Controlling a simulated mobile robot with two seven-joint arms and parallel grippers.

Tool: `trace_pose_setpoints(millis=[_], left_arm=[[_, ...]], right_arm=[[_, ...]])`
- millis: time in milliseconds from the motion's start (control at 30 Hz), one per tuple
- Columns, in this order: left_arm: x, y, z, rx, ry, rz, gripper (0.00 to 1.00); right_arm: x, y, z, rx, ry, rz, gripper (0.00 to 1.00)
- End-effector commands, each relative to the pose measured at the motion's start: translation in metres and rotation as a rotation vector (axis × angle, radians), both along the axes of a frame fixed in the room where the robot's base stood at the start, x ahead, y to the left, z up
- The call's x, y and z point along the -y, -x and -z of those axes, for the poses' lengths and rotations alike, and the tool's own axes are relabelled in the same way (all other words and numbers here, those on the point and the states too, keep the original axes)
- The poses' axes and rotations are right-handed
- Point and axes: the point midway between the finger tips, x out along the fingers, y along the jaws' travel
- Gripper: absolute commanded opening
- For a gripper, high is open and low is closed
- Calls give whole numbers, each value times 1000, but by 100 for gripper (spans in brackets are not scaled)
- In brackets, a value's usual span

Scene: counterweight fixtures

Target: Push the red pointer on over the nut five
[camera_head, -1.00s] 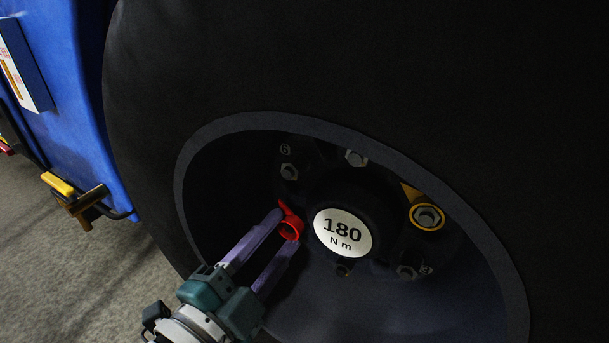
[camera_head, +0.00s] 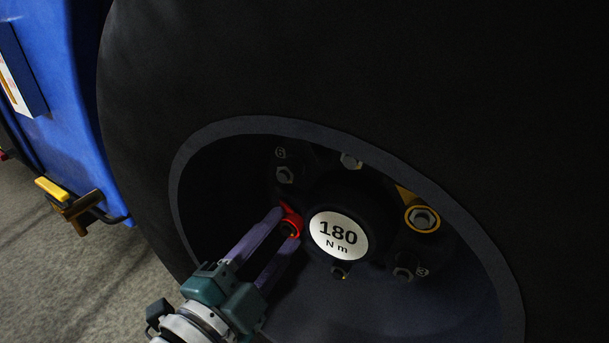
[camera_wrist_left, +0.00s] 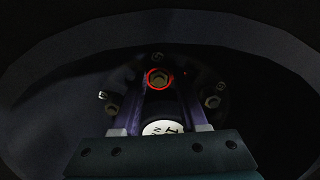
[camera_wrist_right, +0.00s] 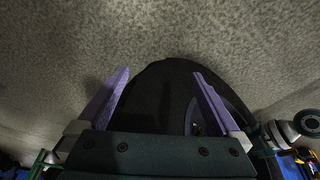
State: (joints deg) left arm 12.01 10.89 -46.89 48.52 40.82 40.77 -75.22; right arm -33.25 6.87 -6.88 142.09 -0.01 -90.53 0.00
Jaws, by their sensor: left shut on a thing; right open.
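The red pointer (camera_head: 292,218) is a small ring with a short tip, held at the fingertips of my left gripper (camera_head: 287,229) inside the wheel's recess. In the left wrist view, the pointer's red ring (camera_wrist_left: 149,73) encircles a hex nut (camera_wrist_left: 158,79) below a mark that looks like 5. How deep the ring sits over the nut is hard to tell. My left gripper is shut on the pointer, its two purple fingers either side. My right gripper (camera_wrist_right: 160,78) is open and empty, away from the hub, over the floor and a dark tyre.
A yellow pointer (camera_head: 422,219) rings another nut at right. Bare nuts include one by mark 6 (camera_head: 285,175). The wheel rim (camera_head: 178,195) surrounds the recess. A blue body (camera_head: 75,130) stands left.

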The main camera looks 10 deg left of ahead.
Motion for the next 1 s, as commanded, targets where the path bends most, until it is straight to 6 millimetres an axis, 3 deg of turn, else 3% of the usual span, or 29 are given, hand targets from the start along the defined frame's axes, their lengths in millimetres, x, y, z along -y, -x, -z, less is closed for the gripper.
trace_pose_setpoints(millis=[33, 67, 367, 667, 1000], left_arm=[[0, 0, 0, 0, 0, 0, 11], [0, 0, 0, 0, 0, 0, 45], [0, 0, 0, 0, 0, 0, 77], [-1, 3, -1, -1, 0, 0, 77], [-11, 30, -2, -1, -2, 1, 77]], right_arm=[[0, 0, 0, 0, 0, 0, 100], [0, 0, 0, 0, 0, 0, 100], [0, 0, 0, 0, 0, 0, 100], [0, 0, -2, 0, 0, 0, 100], [0, 0, -17, 0, 0, -1, 100]])
